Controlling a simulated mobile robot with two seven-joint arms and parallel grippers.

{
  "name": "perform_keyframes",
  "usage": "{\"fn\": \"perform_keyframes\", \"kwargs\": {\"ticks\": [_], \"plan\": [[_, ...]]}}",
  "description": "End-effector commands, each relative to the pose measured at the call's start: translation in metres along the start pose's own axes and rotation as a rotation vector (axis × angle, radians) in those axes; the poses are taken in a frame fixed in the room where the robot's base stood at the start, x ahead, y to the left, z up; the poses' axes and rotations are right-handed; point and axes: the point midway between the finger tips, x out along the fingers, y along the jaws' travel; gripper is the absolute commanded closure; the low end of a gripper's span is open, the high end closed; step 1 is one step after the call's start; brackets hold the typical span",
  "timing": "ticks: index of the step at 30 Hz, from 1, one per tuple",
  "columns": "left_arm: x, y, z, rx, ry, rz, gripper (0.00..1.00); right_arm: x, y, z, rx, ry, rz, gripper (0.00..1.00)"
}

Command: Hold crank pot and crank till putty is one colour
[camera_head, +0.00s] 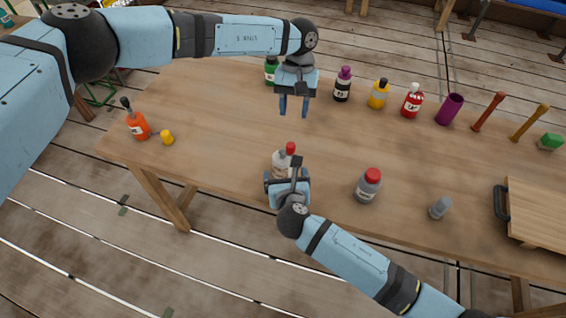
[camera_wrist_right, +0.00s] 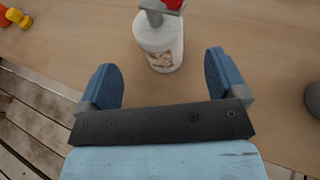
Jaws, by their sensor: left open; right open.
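The crank pot (camera_head: 281,162) is a white pot with a grey crank and a red knob on top. It stands upright near the table's front edge. In the right wrist view the pot (camera_wrist_right: 160,48) shows a window with mottled brown and white putty. My right gripper (camera_head: 288,183) is open just in front of the pot, its fingers spread to either side, apart from it. Part of the pot is hidden behind this gripper in the head view. My left gripper (camera_head: 294,106) is open and empty, pointing down above the table behind the pot.
A grey bottle with a red cap (camera_head: 368,185) stands right of the pot. An orange bottle (camera_head: 137,124) and a yellow piece (camera_head: 167,138) are at left. Bare tabletop surrounds the pot.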

Motion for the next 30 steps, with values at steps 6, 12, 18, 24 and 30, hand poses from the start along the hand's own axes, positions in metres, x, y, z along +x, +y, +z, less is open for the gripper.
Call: {"fn": "perform_keyframes", "kwargs": {"ticks": [6,12,18,24,30], "plan": [[0.0,0.0,0.0,0.0,0.0,0.0,0.57,0.043,0.001,0.001,0.001,0.0,-0.001,0.09],[0.0,0.0,0.0,0.0,0.0,0.0,0.57,0.07,0.001,0.0,0.003,0.0,0.001,0.09],[0.0,0.0,0.0,0.0,0.0,0.0,0.57,0.08,0.0,0.0,0.002,0.001,0.001,0.09],[0.0,0.0,0.0,0.0,0.0,0.0,0.57,0.08,0.0,0.0,0.002,0.001,0.001,0.09],[0.0,0.0,0.0,0.0,0.0,0.0,0.57,0.08,0.0,0.0,0.003,0.001,0.001,0.44]]}}
